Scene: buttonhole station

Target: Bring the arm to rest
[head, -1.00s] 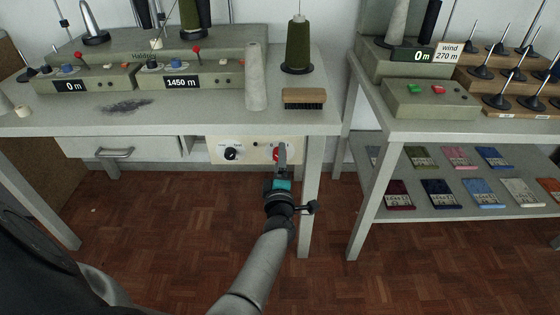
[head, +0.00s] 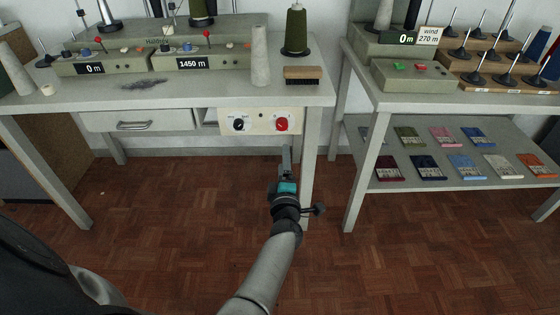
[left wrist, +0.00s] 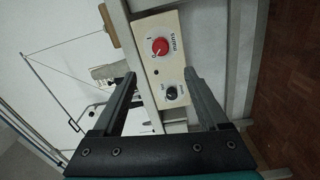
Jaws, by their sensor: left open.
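My left gripper (head: 286,160) is in front of the table, just below the mains panel (head: 260,122) in the head view. Its jaws are open and empty, and the left wrist view shows both fingers apart (left wrist: 160,75). The panel carries a red round knob (head: 282,124) and a black knob (head: 238,124). The red knob (left wrist: 160,46), with "mains" beside it, and the black knob (left wrist: 171,92) show beyond the fingertips in the left wrist view. The gripper looks clear of both knobs. My right gripper is not in view.
The worktable (head: 200,98) bears winder units, a green cone (head: 296,30), a pale cone (head: 261,55) and a brush (head: 302,75). A second table (head: 430,100) with a lower shelf stands right. The parquet floor (head: 170,200) is clear.

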